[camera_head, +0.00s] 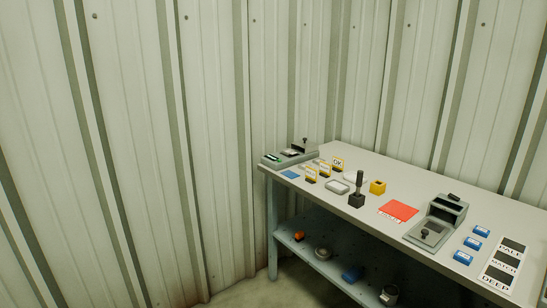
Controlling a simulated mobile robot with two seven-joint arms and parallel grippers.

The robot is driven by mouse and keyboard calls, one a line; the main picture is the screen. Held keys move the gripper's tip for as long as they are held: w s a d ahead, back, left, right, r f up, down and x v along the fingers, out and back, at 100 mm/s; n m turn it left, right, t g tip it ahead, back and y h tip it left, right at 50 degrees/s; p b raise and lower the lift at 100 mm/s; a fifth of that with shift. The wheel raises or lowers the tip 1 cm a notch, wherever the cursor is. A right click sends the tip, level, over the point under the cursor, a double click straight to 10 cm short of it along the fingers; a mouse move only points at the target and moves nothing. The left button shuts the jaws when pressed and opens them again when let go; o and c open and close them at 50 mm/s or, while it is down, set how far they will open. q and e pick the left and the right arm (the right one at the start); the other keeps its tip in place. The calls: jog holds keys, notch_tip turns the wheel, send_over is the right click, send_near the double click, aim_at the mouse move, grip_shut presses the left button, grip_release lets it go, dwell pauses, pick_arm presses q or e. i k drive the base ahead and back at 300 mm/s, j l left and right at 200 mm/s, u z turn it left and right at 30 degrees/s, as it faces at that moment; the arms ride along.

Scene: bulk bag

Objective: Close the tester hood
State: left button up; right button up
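Two grey devices stand on the bench, and I cannot tell for sure which is the tester. The right one (432,233) has a low front part with a dark panel and a small dark knob, and a raised grey part (447,208) at its back with a black piece on top. The raised part may be a hood standing open. The left one (283,160) is low and flat at the far left end, with a small green patch and a dark knob standing above it. Neither of my grippers is in view.
The grey bench (405,178) stands against corrugated walls. Between the devices are a red sheet (398,210), a yellow block (377,187), a dark upright-handled tool (357,192) and small yellow-framed signs. Blue boxes (462,257) and a labelled panel (502,265) are at right. A lower shelf holds small items.

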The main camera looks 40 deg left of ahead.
aim_at(310, 146)
jog(key=i+j+u, duration=0.3)
jog(key=i+u, duration=0.15)
jog(key=i+j+u, duration=0.1)
jog(key=i+u, duration=0.4)
jog(key=i+l+u, duration=0.15)
jog(key=i, duration=1.2)
jog(key=j+u, duration=0.15)
jog(key=u, duration=0.7)
